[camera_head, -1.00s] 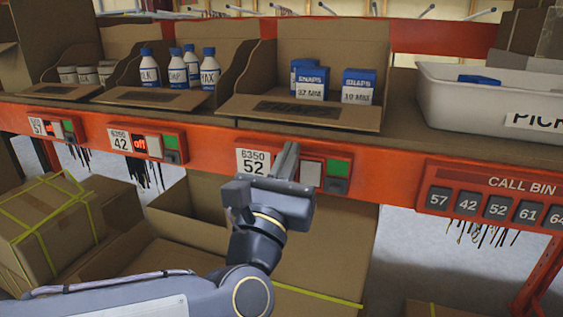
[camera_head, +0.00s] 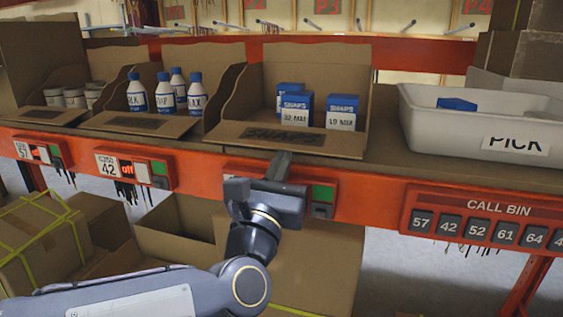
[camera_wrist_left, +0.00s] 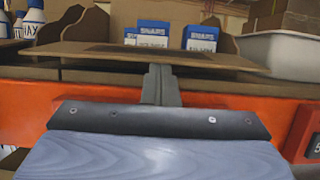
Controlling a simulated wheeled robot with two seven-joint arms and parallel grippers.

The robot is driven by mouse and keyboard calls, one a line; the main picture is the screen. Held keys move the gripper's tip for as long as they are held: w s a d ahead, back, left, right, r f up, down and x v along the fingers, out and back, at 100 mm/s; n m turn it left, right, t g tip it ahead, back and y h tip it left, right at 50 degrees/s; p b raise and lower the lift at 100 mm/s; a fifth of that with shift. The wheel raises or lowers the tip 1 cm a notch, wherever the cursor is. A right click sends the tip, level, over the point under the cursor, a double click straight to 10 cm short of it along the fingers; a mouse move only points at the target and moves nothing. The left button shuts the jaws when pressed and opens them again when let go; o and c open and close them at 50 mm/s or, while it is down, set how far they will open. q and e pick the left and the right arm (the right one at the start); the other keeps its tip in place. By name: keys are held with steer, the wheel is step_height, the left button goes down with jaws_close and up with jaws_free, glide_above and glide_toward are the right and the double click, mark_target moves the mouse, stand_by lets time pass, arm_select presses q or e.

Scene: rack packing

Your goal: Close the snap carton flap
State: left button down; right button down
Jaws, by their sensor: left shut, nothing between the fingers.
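The snaps carton (camera_head: 330,62) stands on the rack shelf and holds several blue and white SNAPS boxes (camera_head: 342,112). Its front flap (camera_head: 240,135) is folded down and outward, sticking out over the shelf's front edge. My left gripper (camera_head: 281,162) is shut and empty, with its fingers pointing up at the flap's lower front edge. In the left wrist view the fingertips (camera_wrist_left: 160,70) overlap the front edge of the flap (camera_wrist_left: 120,56) from below. I cannot tell whether they touch it. My right gripper is not in view.
Left of it stands an open carton with white bottles (camera_head: 165,94), then one with small jars (camera_head: 75,97). A white PICK tote (camera_head: 420,115) stands on the right. The orange shelf beam (camera_head: 375,205) carries label modules and the CALL BIN panel (camera_head: 490,212). Taped boxes (camera_head: 35,235) sit below.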

arm_select(q)
steer(key=shift+r+g+p, duration=0.3)
steer(key=shift+r+p, duration=0.05)
steer(key=shift+p, duration=0.05)
steer(key=r+g+p, duration=0.2)
steer(key=shift+s+r+y+p, duration=0.25)
steer(key=shift+s+y+p, duration=0.05)
steer(key=shift+y, duration=0.1)
steer(key=shift+r, duration=0.35)
step_height(320, 180, up, 6)
steer(key=r, duration=0.1)
glide_above(281, 147)
steer(key=shift+w+d+f, duration=0.15)
steer(key=shift+d+f, duration=0.1)
steer(key=shift+d, duration=0.1)
steer(key=w+d+r+g+p, duration=0.1)
steer(key=w+p, duration=0.4)
steer(key=p, duration=0.5)
step_height(281, 147, up, 2)
steer(key=shift+w+d+r+g+y, duration=0.15)
steer(key=shift+d+g+y, duration=0.25)
steer(key=shift+g, duration=0.5)
